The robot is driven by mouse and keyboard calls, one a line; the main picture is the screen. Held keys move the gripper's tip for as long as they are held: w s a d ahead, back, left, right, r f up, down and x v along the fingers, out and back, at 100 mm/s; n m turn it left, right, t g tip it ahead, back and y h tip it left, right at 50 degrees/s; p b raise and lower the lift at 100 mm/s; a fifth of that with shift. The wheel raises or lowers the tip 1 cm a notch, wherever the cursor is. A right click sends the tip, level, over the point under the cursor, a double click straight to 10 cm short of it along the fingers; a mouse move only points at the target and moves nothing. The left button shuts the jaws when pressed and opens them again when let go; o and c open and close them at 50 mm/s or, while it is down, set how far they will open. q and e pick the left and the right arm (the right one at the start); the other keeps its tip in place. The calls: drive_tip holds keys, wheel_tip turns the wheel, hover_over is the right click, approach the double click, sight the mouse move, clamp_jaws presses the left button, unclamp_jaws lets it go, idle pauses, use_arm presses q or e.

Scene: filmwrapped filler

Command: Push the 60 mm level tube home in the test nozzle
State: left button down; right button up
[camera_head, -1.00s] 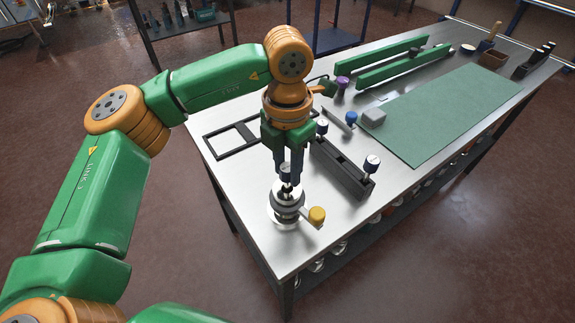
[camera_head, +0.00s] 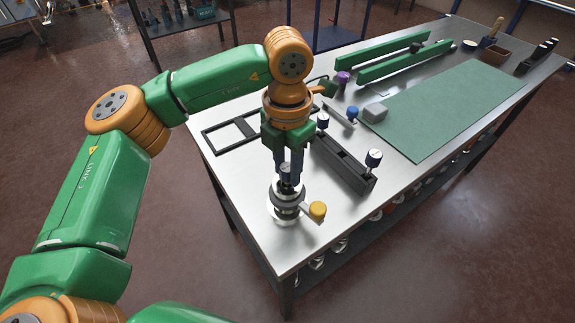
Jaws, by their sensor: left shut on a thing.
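The test nozzle (camera_head: 286,211), a round stepped metal fitting with a side arm ending in a yellow knob (camera_head: 317,210), stands near the table's front left corner. My left gripper (camera_head: 290,178) points straight down above it, shut on the level tube (camera_head: 285,172), whose dark blue cap with a pale top shows between the fingers. The tube is upright and its lower part is in or directly over the nozzle's top; the fingers and the nozzle hide how deep it sits. My right gripper is not in view.
A grey block (camera_head: 375,112), green mat (camera_head: 450,110) and green rails (camera_head: 400,62) lie further back. Bare metal surrounds the nozzle.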

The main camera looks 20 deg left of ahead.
use_arm(q)
drive_tip(key=shift+f+b, duration=0.3)
drive_tip(key=shift+f, duration=0.15)
drive_tip(key=shift+c, duration=2.3)
unclamp_jaws()
drive_tip(key=shift+w, duration=0.1)
